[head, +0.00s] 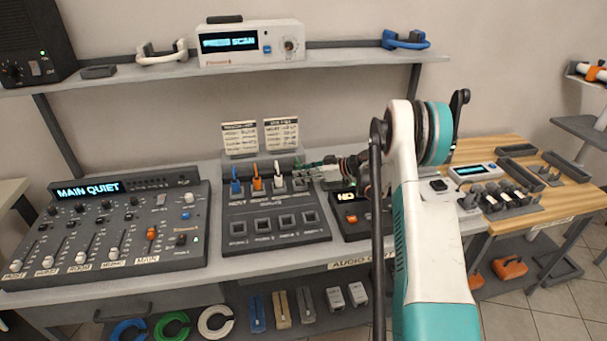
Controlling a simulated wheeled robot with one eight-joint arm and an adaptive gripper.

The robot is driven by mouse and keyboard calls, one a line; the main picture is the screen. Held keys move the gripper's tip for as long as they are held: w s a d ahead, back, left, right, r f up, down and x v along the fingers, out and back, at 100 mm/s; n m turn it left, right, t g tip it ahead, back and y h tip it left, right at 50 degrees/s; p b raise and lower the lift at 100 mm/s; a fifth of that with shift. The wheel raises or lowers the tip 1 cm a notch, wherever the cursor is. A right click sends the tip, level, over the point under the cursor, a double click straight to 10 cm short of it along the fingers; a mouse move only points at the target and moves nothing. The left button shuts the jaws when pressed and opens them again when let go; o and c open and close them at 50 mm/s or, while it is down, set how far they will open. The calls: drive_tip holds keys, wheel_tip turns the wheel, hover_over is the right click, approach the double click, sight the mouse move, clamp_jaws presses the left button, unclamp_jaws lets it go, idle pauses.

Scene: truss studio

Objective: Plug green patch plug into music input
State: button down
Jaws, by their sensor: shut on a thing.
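The patch panel (270,238) is a dark box on the bench. Its back row holds a blue plug (235,185), an orange plug (257,183) and a white plug (279,184), all upright. Its front row has several square sockets, all empty; their labels are too small to read, so I cannot tell which is music. My gripper (306,172) reaches in from the right at the right end of the back row. It is shut on the green patch plug, which is mostly hidden; a little green shows there. I cannot tell whether the plug is seated or clear of the panel.
A mixer (105,232) reading "MAIN QUIET" stands on the left. A dark unit (352,221) with a small display sits right of the panel, partly behind my arm. Two label cards (260,137) stand behind the panel. A shelf (340,60) runs above the bench.

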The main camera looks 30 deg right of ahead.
drive_tip(key=shift+f, duration=0.35)
drive_tip(key=c, duration=1.7)
unclamp_jaws()
drive_tip(key=shift+s+d, duration=0.1)
drive_tip(key=v, duration=1)
drive_tip(key=shift+s+d+r, duration=0.15)
drive_tip(key=shift+s+d, duration=0.1)
drive_tip(key=shift+s, duration=0.05)
